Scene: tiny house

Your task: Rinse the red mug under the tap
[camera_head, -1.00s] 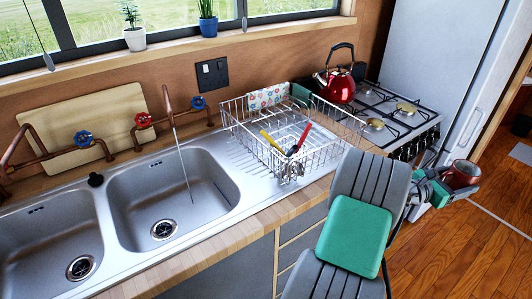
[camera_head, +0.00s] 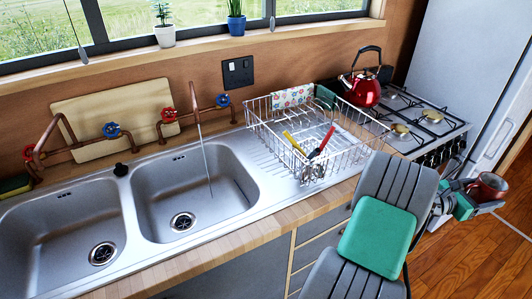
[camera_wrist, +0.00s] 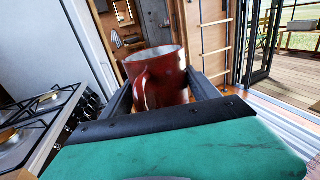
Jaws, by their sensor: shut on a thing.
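The red mug (camera_head: 487,187) is upright at the right of the head view. My gripper (camera_head: 485,202) is shut on it, out to the right of the counter and in front of the stove. In the wrist view the mug (camera_wrist: 158,78) sits between the two fingers, with its handle towards the camera. A thin stream of water runs from the copper tap (camera_head: 196,110) over the right-hand sink basin (camera_head: 190,190). Red and blue valve knobs (camera_head: 168,114) sit on the pipes. The mug is well away from the water.
A wire dish rack (camera_head: 300,150) with utensils stands right of the sink. A red kettle (camera_head: 362,90) sits on the gas stove (camera_head: 415,120). Potted plants (camera_head: 165,25) line the sill. The left basin (camera_head: 65,235) is empty.

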